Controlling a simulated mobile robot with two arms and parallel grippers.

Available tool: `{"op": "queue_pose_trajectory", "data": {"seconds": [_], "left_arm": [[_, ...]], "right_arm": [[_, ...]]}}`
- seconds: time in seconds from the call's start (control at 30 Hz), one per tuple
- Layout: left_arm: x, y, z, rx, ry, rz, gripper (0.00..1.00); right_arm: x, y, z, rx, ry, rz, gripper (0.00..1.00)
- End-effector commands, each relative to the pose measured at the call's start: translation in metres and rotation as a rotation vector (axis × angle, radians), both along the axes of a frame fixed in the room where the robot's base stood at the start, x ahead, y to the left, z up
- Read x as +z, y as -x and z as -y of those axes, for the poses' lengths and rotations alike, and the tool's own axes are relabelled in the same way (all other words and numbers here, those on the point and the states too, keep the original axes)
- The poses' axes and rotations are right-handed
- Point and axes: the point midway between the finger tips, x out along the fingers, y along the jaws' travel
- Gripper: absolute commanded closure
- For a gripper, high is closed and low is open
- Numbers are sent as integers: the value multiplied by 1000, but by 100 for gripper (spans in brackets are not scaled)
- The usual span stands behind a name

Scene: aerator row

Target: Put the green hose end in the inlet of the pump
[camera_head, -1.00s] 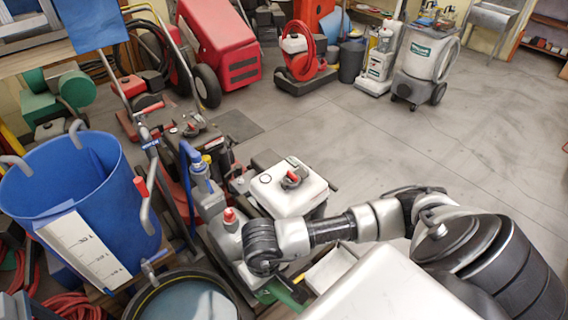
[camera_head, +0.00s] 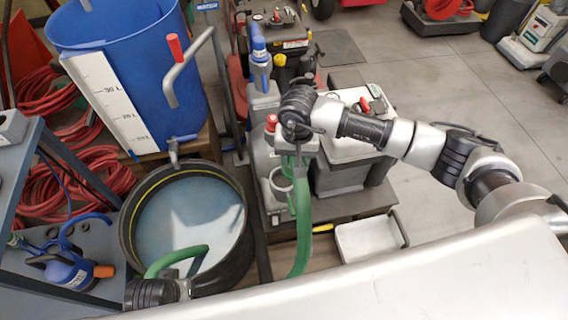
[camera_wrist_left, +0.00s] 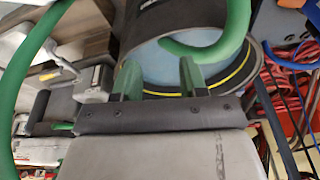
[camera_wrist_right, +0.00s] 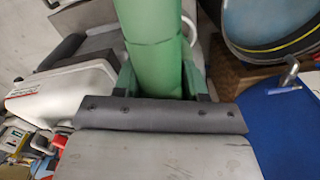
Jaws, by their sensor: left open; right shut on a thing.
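My right gripper (camera_head: 292,145) is shut on a green hose (camera_head: 303,225), which hangs below it in the head view. In the right wrist view the hose (camera_wrist_right: 150,40) stands between the fingers. The grey pump body (camera_head: 262,158), with a red cap, is right beside this gripper. A round grey opening (camera_head: 279,181) shows on its front; I cannot tell whether the hose end touches it, as the gripper hides the end. My left gripper (camera_wrist_left: 160,75) is open near the black tub's rim, close to another green hose length (camera_wrist_left: 205,48) curving into the tub.
The black tub (camera_head: 240,200) holds bluish liquid. A blue barrel (camera_head: 190,85) with a scale stands behind it. A white-topped machine (camera_head: 345,150) is just right of the right gripper. A white tray (camera_head: 370,238) lies in front. Red hoses (camera_head: 65,190) coil at left.

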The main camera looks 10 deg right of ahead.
Motion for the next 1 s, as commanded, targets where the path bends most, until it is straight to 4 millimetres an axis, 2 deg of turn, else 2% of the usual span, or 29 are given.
{"op": "queue_pose_trajectory", "data": {"seconds": [0.03,0.1,0.23,0.4,0.57,0.87,1.0], "left_arm": [[4,0,0,1,1,17,57],[23,3,-1,3,2,28,57],[51,10,-3,5,2,44,57],[69,18,-4,7,2,52,57],[71,17,-4,6,4,62,57],[60,8,-1,3,14,112,57],[64,-4,3,-3,30,184,57]], "right_arm": [[-14,-10,-5,-15,0,6,88],[-19,-19,-10,-38,2,7,88],[-24,-31,-16,-69,2,8,88],[-24,-39,-21,-88,3,8,88],[-29,-39,-21,-91,4,8,88],[-52,-39,-21,-91,4,8,88],[-55,-39,-21,-91,4,8,88]]}}
